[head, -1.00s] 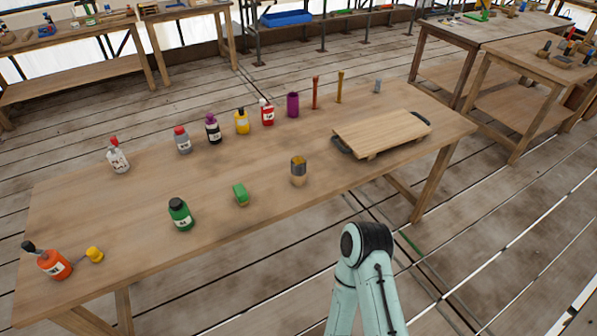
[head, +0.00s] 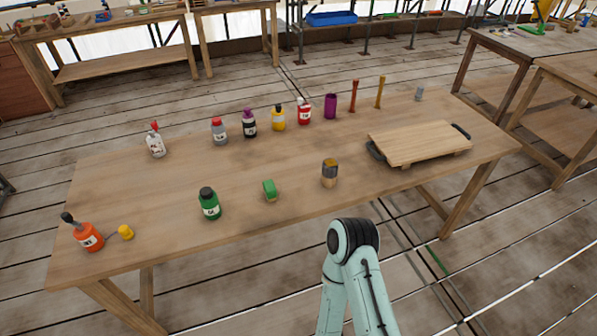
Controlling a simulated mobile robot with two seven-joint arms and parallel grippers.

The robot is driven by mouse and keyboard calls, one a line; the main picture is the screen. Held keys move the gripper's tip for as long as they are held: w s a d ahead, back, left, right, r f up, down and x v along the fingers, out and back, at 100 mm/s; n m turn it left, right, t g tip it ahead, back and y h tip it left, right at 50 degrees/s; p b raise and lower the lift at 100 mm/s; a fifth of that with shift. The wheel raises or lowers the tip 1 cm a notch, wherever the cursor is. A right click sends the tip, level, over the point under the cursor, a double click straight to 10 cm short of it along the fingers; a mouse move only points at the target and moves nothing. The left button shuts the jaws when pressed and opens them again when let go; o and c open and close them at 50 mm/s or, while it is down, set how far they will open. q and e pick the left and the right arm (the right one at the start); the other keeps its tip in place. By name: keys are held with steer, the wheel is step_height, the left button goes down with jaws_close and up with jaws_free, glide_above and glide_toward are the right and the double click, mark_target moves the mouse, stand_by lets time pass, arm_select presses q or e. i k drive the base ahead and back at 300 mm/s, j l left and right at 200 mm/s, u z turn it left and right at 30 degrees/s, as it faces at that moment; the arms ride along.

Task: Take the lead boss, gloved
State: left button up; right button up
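A small grey piece (head: 419,93) stands at the back right of the wooden workbench (head: 170,205). It may be the lead boss, but it is too small to be sure. I cannot make out any gloves in this view. Neither gripper is in view. Only a pale green arm link of mine, with a dark joint, shows at the bottom centre, in front of the bench.
A board with dark handles (head: 420,143) lies at the bench's right. Several bottles line the back.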

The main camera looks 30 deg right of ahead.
mark_target(330, 165)
steer(key=l+u, duration=0.25)
steer(key=u, duration=0.15)
steer(key=k+l+u, duration=0.1)
steer(key=l+u, duration=0.15)
steer(key=u, duration=0.15)
steer(key=k+l+u, duration=0.1)
steer(key=l+u, duration=0.15)
steer(key=u, duration=0.15)
steer(key=k+l+u, duration=0.25)
steer(key=l, duration=0.2)
steer(key=k+l+u, duration=0.3)
steer(key=k+l, duration=0.1)
